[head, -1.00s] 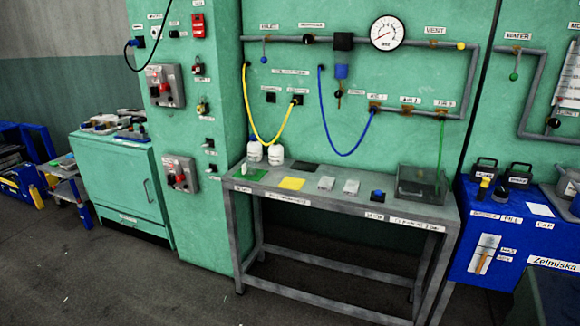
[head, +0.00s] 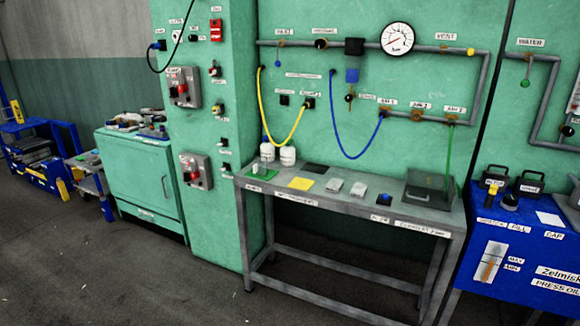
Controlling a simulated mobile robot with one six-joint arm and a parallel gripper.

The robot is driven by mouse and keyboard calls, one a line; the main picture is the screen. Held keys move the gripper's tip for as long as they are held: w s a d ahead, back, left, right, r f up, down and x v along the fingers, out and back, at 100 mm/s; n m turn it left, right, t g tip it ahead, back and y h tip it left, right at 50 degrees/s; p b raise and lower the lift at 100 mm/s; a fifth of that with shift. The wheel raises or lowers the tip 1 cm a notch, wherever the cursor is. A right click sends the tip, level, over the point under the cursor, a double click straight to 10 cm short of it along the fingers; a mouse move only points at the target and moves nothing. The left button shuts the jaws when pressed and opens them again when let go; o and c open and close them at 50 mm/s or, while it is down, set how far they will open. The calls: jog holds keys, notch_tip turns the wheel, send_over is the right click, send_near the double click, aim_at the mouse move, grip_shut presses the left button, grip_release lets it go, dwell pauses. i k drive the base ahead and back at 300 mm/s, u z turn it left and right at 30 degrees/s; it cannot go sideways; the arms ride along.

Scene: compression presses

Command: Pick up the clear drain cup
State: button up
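I cannot make out the clear drain cup for certain. A small pale, see-through-looking shape (head: 256,168) stands at the green pad (head: 265,174) on the left end of the grey metal table (head: 330,204). It is too small to tell what it is. My gripper is not in view.
The table also holds two white bottles (head: 288,155), a yellow pad (head: 300,183), two light grey blocks (head: 334,186) and a dark translucent bin (head: 428,190). A blue oil cabinet (head: 520,240) stands at right, a green cabinet (head: 140,178) at left. Floor in front is clear.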

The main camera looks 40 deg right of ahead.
aim_at(260, 168)
jog(key=z, duration=0.05)
jog(key=i, duration=1.4)
jog(key=u, duration=0.85)
jog(key=i, duration=0.4)
jog(key=z, duration=0.05)
jog(key=k, duration=0.95)
jog(key=u, duration=0.05)
